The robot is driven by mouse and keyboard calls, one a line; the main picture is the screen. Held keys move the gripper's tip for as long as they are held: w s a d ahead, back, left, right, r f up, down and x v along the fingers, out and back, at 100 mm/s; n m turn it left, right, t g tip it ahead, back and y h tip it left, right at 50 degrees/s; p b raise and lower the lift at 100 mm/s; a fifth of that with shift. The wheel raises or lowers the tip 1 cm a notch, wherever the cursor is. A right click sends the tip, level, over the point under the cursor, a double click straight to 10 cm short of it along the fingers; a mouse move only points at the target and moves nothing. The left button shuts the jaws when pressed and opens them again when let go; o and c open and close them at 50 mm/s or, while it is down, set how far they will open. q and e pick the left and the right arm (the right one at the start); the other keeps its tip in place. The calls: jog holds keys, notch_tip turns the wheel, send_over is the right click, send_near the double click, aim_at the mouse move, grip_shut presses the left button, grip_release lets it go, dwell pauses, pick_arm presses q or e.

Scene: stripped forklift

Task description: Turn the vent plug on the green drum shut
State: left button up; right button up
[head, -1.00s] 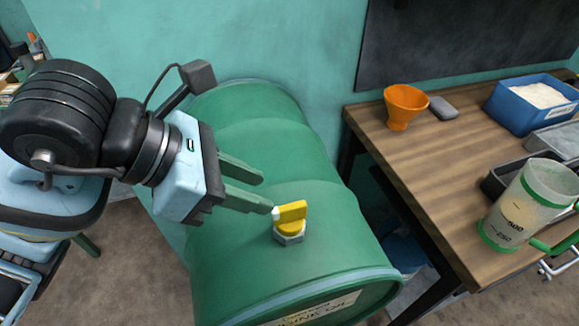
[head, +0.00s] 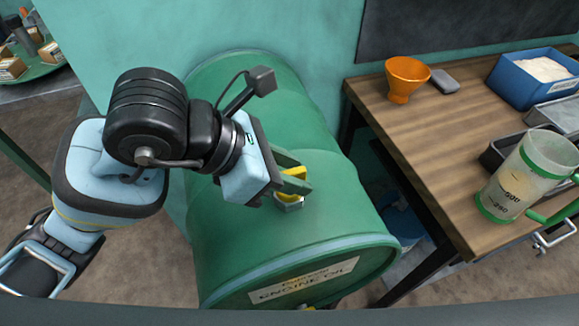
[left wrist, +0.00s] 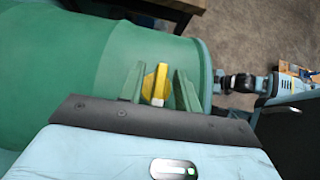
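The green drum (head: 235,240) lies on its side, with a label on its near end. The yellow vent plug (head: 293,174) sits on top in a pale hex fitting (head: 289,203). My left gripper (head: 292,178) is at the plug, one finger on each side of it. In the left wrist view the plug (left wrist: 155,82) stands between the open fingers (left wrist: 160,92), with a narrow gap on the right; contact on the left is unclear. Far right there, what looks like my right gripper (left wrist: 221,83) is small beyond the drum's end, its fingers not readable.
A wooden bench (head: 435,150) stands to the right of the drum. It holds an orange funnel (head: 405,80), a blue bin (head: 535,80), and a measuring jug (head: 520,180). The space above the drum is otherwise clear.

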pick_arm(q)
jog(key=shift+c, duration=0.4)
grip_shut()
